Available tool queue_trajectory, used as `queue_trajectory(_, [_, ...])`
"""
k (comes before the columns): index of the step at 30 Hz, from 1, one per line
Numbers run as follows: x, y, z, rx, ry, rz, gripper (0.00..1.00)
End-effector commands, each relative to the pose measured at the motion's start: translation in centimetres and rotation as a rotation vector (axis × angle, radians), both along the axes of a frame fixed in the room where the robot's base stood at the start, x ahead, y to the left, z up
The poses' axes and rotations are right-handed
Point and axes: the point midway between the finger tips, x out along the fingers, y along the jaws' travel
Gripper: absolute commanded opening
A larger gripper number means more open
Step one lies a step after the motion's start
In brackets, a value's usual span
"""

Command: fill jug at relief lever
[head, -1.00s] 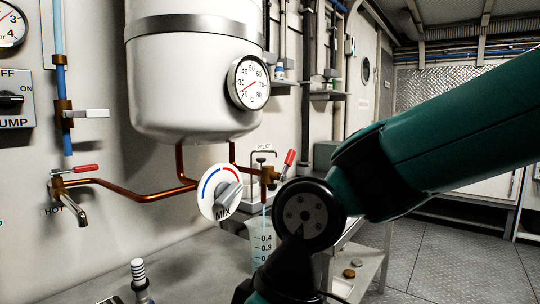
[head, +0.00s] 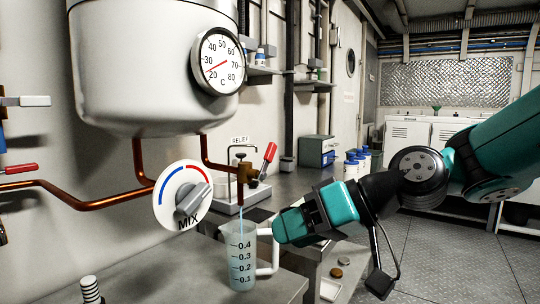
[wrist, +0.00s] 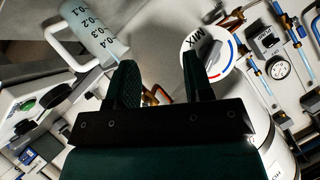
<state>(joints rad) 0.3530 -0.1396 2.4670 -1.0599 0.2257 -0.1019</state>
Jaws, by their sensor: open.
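The jug (head: 243,262), clear with marks from 0.1 to 0.4 and a white handle (head: 273,258), stands upright on the counter under the relief tap (head: 243,177). A thin pale-blue stream (head: 240,218) runs from the tap down into the jug. Its fill level is hard to tell. The relief lever (head: 268,154) is red and tilted upward. My gripper (head: 280,228) is open and empty, just right of the jug near the top of its handle. In the wrist view the jug (wrist: 98,38) lies upper left, outside my open fingers (wrist: 158,75).
The mix dial (head: 182,195) is left of the tap. The boiler (head: 150,75) with its gauge (head: 217,66) hangs above, with copper pipes below it. A lower shelf with small items lies at the right.

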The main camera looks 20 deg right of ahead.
Motion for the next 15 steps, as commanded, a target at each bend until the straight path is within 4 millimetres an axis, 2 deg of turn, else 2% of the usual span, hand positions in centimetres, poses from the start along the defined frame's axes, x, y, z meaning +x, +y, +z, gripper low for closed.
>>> queue_trajectory(1, [1.8,-2.3,1.2,0.074,-0.063,-0.079,0.47])
queue_trajectory(3, [3.4,-4.9,3.4,0.169,-0.158,-0.165,0.47])
queue_trajectory(7, [4.7,-9.2,6.6,0.290,-0.295,-0.287,0.47])
queue_trajectory(11, [5.0,-11.4,8.3,0.348,-0.363,-0.344,0.47])
queue_trajectory(15, [5.5,-11.5,9.1,0.364,-0.375,-0.352,0.47])
